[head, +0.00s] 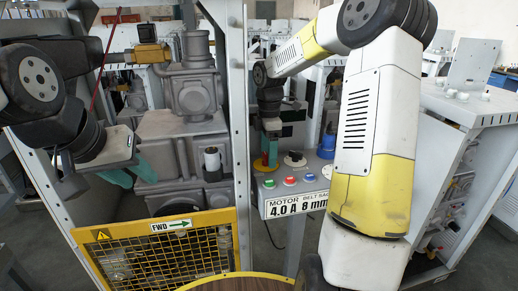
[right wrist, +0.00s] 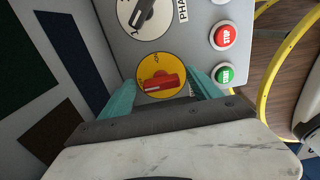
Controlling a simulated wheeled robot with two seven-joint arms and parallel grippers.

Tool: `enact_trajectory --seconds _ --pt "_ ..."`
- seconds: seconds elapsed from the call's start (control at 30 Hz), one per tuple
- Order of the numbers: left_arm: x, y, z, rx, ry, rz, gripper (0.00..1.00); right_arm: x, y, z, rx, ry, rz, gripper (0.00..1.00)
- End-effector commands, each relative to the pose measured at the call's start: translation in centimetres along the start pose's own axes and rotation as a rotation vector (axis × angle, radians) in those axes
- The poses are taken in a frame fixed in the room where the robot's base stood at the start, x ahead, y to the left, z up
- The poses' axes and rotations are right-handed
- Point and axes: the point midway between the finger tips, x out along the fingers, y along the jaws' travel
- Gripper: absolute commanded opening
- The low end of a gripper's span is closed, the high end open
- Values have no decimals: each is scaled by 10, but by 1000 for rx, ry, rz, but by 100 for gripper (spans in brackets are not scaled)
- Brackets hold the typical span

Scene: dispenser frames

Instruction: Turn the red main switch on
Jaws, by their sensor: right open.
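The red main switch (right wrist: 160,83) is a red bar handle on a round yellow plate. In the right wrist view its handle lies nearly level across the picture; its small markings are too blurred to read surely. My right gripper (right wrist: 162,78) is open, its teal fingers on either side of the switch; I cannot tell if they touch it. In the head view the right gripper (head: 267,158) is over the left end of the control box, mostly hiding the switch. My left gripper (head: 130,173) is open and empty in front of the grey machine.
A black selector knob (right wrist: 147,12) is beside the switch. The red STOP button (right wrist: 223,36) and green button (right wrist: 223,75) are near the right finger. A blue button (head: 308,179) is on the box. A yellow mesh guard (head: 165,250) stands below left.

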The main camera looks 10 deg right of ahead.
Motion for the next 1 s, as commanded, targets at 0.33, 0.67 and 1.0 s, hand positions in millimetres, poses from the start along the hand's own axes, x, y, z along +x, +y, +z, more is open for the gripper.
enact_trajectory --seconds 0.33,0.67,1.0 --pt "0 0 0 0 0 0 36 1 0 0 1 0 0 55" --pt "0 0 0 0 0 0 36 1 0 0 2 0 0 10" --pt "0 0 0 0 0 0 36 1 0 -1 106 1 1 10"
